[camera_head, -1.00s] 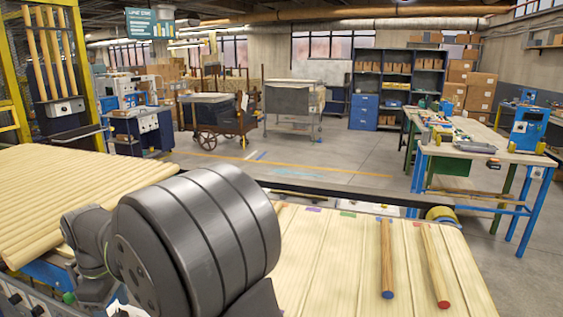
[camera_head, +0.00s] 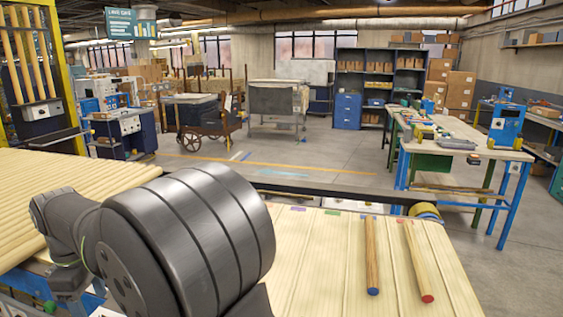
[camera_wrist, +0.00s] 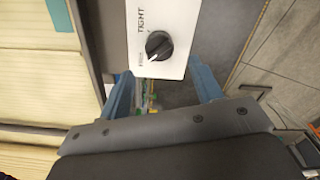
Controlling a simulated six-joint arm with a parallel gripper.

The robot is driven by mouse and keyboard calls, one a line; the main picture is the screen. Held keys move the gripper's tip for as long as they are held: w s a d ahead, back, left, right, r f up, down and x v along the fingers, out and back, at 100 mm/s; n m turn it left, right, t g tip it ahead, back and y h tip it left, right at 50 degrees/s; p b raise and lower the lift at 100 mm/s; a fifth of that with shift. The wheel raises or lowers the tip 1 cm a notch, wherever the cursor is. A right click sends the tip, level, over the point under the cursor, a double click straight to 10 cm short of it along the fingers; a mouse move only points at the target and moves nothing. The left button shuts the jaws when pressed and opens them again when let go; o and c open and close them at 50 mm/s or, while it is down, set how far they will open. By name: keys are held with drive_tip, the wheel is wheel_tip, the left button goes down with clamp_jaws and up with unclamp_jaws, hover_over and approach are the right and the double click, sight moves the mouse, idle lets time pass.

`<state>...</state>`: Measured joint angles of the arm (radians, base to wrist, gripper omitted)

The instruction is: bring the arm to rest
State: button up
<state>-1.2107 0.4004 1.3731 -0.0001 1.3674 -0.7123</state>
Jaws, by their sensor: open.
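My gripper (camera_wrist: 162,88) shows in the wrist view with its two blue fingers apart and nothing seen held between them. Behind the fingers is a white panel (camera_wrist: 178,62) with a black knob (camera_wrist: 159,45), marked "TIGHT" at one end and a smaller word at the other. Whether the fingers touch the panel I cannot tell. In the head view my dark rounded arm link fills the lower left, and the gripper is not visible there.
A pale slatted surface (camera_head: 325,265) carries a blue-ended rod (camera_head: 372,255) and a red-ended rod (camera_head: 418,262). Several pale rods (camera_head: 60,195) lie at left. A workbench (camera_head: 470,145) stands at back right. Open floor (camera_head: 330,165) lies beyond.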

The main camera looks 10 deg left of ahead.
wheel_tip(320, 180, up, 12)
wheel_tip(320, 180, down, 18)
drive_tip(key=shift+r, duration=0.2)
drive_tip(key=shift+f+m, duration=0.2)
drive_tip(key=shift+m, duration=0.1)
drive_tip(key=m, duration=0.3)
drive_tip(key=shift+m, duration=0.4)
drive_tip(key=m, duration=0.4)
drive_tip(key=shift+w+m, duration=0.15)
drive_tip(key=shift+m, duration=0.15)
drive_tip(key=m, duration=0.3)
drive_tip(key=shift+d+m, duration=0.1)
drive_tip(key=shift+m, duration=0.3)
drive_tip(key=m, duration=0.4)
drive_tip(key=shift+r, duration=0.1)
